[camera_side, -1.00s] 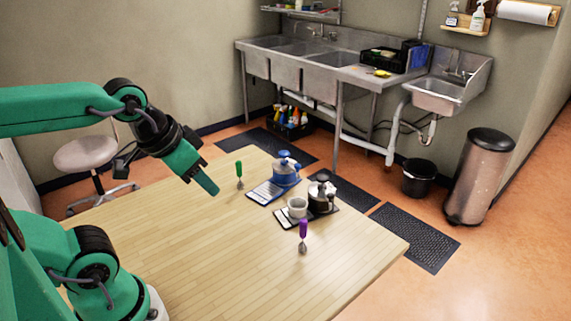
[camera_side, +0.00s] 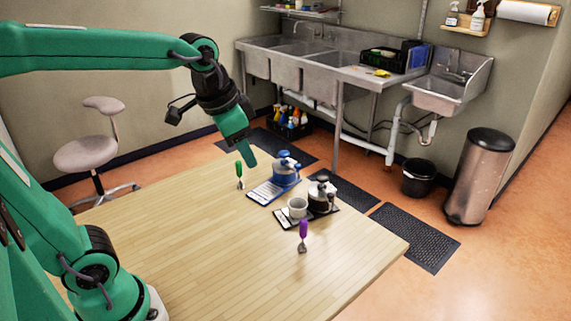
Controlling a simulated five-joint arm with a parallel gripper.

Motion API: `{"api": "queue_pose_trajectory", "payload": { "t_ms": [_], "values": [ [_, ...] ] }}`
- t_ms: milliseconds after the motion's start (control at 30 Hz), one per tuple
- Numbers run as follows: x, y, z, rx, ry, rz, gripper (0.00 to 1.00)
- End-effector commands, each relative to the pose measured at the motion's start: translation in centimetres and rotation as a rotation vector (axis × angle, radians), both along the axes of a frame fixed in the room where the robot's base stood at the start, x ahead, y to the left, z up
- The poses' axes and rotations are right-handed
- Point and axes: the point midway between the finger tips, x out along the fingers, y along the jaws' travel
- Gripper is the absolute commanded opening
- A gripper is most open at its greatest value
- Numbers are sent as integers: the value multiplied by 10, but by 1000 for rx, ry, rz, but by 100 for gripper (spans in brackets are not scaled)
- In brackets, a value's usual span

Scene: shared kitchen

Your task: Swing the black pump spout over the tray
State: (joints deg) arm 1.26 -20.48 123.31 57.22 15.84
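A small pale cup (camera_side: 298,207) stands on the same tray, just left of the pot. Which way the black spout points is too small to tell. A second pump pot, blue (camera_side: 284,168), stands on another tray (camera_side: 262,194) behind it. My gripper (camera_side: 250,163) hangs in the air to the left of the blue pot, pointing down, touching nothing that I can see. Its fingers look like one piece from this side, so the gap is hidden.
A green-handled tool (camera_side: 239,172) stands on the table just below my gripper. A purple-handled tool (camera_side: 303,232) stands in front of the dark tray. The front and left of the wooden table (camera_side: 200,250) are clear.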

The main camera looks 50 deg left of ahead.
Motion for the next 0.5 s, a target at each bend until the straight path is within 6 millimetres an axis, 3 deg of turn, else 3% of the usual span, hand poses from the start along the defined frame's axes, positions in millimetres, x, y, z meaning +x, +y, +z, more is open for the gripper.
{"api": "queue_pose_trajectory", "payload": {
  "t_ms": [500],
  "values": [
    [105,-12,-15,80,146,-293,39]
  ]
}}
